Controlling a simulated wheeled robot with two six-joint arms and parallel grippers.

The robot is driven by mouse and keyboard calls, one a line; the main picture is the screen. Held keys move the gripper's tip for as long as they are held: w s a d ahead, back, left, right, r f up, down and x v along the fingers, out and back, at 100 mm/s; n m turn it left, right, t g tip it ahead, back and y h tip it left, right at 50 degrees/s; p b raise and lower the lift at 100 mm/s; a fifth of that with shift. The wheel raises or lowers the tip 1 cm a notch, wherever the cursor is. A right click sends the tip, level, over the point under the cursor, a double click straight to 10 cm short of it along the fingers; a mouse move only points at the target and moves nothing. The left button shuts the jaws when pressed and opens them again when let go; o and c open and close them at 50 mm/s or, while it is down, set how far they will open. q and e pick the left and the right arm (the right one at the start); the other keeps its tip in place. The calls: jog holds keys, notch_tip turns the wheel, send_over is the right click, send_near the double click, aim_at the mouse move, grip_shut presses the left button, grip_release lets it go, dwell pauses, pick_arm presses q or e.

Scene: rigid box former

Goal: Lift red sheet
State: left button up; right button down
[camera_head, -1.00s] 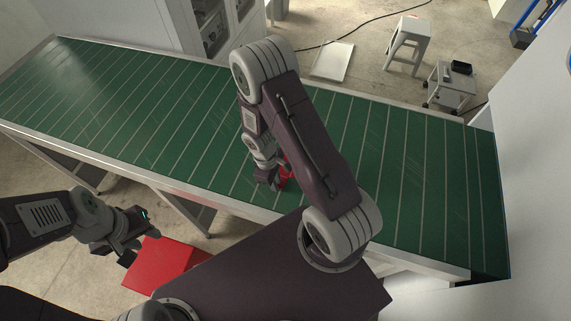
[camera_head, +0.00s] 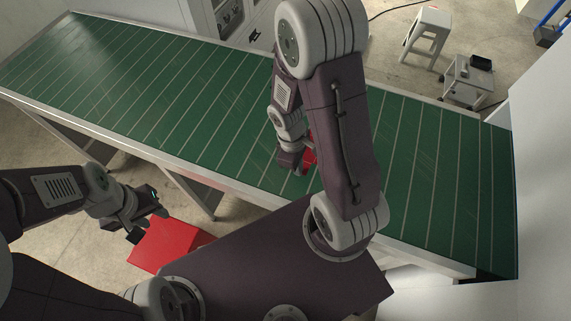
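A large flat-sided red piece (camera_head: 172,246) shows at lower left, beside my dark base and over the floor. A small red piece (camera_head: 311,154) lies on or just above the green conveyor, partly hidden by my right arm. I cannot tell which of the two is the red sheet. My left gripper (camera_head: 147,225) is at the upper left edge of the large red piece, with its fingers apart; contact is unclear. My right gripper (camera_head: 292,165) points down beside the small red piece; its fingers are too small and covered to read.
The long green conveyor (camera_head: 150,100) with a metal rim runs across the view. Its left stretch is clear. A white stool (camera_head: 428,38) and a small wheeled cart (camera_head: 467,78) stand on the floor behind it. A white wall is at right.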

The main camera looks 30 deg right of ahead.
jog(key=s+d+r+b, duration=0.2)
jog(key=s+b, duration=0.3)
jog(key=b, duration=0.3)
jog(key=shift+s+r+b, duration=0.3)
jog(key=shift+r+b, duration=0.05)
jog(key=shift+r, duration=0.45)
